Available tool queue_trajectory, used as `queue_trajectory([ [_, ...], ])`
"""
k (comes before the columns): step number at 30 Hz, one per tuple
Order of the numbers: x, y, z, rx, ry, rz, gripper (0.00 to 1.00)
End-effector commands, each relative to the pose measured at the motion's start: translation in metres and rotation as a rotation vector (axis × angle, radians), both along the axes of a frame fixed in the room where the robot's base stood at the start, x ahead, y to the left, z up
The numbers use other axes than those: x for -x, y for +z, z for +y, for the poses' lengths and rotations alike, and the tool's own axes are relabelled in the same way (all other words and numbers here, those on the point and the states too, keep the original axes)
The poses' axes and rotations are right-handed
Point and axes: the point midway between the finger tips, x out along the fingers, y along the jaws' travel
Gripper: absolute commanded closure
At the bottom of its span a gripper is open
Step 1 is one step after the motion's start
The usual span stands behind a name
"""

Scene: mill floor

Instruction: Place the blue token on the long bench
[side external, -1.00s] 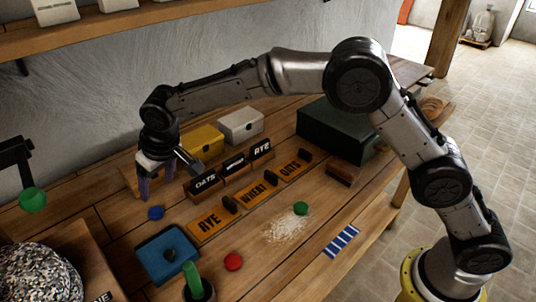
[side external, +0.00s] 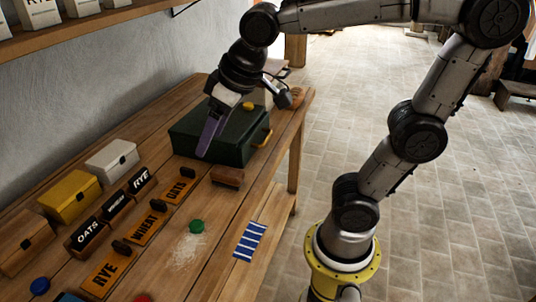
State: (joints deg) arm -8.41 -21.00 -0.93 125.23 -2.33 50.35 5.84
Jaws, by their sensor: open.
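The blue token (side external: 40,286) is a small round disc lying on the long wooden worktop (side external: 215,260) at the lower left of the side external view. This worktop is the long bench-like surface along the wall. I cannot tell whether the task means it by the long bench. My gripper (side external: 206,143) is open, with purple fingers pointing down beside and above the dark green box (side external: 190,133), far from the blue token. I see nothing held between the fingers, though they overlap in this view.
A green token (side external: 197,226) lies by spilled pale grains. A blue-and-white striped piece (side external: 250,240) is near the front edge. Label blocks and yellow (side external: 70,195), white (side external: 112,160) and wooden boxes line the left. Small yellow pieces show on the green box. Open floor lies right.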

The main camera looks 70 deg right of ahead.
Motion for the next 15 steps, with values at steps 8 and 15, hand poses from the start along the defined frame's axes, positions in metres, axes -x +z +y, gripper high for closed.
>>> queue_trajectory([
  [8,0.094,-0.034,-0.031,0.003,-0.055,-0.026,0.26],
  [15,0.113,-0.047,-0.034,0.004,-0.066,-0.03,0.26],
])
